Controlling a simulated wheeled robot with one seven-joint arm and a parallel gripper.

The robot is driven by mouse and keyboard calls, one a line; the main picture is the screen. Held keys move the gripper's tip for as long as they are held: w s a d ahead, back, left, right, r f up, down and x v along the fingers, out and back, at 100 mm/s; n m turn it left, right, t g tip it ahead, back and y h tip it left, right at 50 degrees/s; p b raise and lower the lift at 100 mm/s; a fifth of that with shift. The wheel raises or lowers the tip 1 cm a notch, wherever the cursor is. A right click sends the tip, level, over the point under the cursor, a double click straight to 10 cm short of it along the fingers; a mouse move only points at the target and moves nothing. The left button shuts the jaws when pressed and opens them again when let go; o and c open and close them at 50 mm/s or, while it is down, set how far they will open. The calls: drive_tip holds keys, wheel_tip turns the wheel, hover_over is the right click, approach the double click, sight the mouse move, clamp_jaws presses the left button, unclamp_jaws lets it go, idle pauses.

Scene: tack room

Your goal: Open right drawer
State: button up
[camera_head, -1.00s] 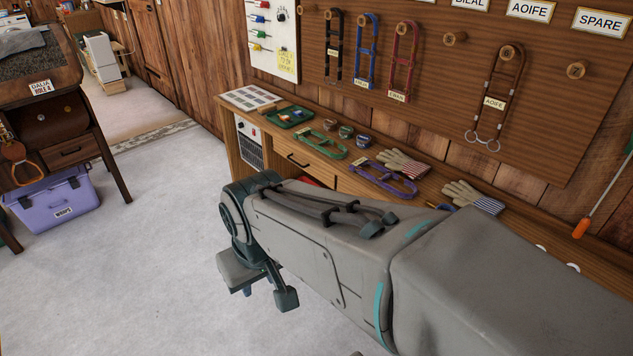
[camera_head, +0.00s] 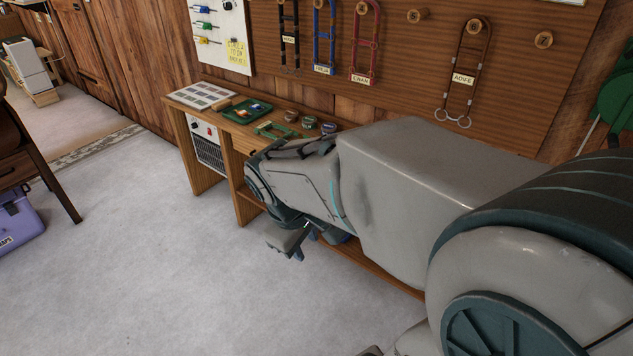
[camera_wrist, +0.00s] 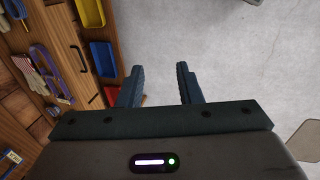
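The wooden bench (camera_head: 181,130) stands against the back wall in the head view, and my arm hides most of its drawer fronts. In the wrist view, a closed-looking wooden drawer front (camera_wrist: 66,35) with a dark bar handle (camera_wrist: 79,59) shows at the left. I cannot tell whether this is the right drawer. My gripper (camera_wrist: 160,78) is open, with two blue fingers apart and nothing between them. It is over the grey floor, apart from the handle. In the head view, my gripper (camera_head: 291,242) hangs low in front of the bench, partly hidden.
Yellow (camera_wrist: 90,12), blue (camera_wrist: 103,58) and red (camera_wrist: 111,95) bins sit below the drawer front. A purple halter (camera_wrist: 47,68) and striped-cuff gloves (camera_wrist: 27,72) lie on the bench top. A green tray (camera_head: 247,109) is at its left end. The floor (camera_head: 130,260) in front is clear.

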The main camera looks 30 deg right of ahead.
drive_tip(key=w+d+f+n+g+h+b, duration=0.1)
drive_tip(key=w+d+f+n+h+b, duration=0.7)
drive_tip(key=w+d+f+n, duration=0.65)
drive_tip(key=w+d+f+n+t+h+b, duration=0.2)
drive_tip(key=w+d+f+n+t+b, duration=0.15)
drive_tip(key=w+f+n, duration=0.4)
drive_tip(key=w+d+f+n+t+h+b, duration=0.25)
drive_tip(key=w+f+n+b, duration=0.2)
drive_tip(key=f+n, duration=0.6)
drive_tip(key=w+d+n, duration=0.1)
drive_tip(key=w+d, duration=0.1)
drive_tip(key=d, duration=0.4)
drive_tip(key=w+d+n+b, duration=0.1)
drive_tip(key=w+d+n, duration=0.1)
drive_tip(key=d, duration=0.5)
drive_tip(key=shift+w+f+g+y, duration=0.3)
drive_tip(key=shift+w+y, duration=0.15)
drive_tip(key=shift+w, duration=0.3)
drive_tip(key=shift+d, duration=0.1)
clamp_jaws()
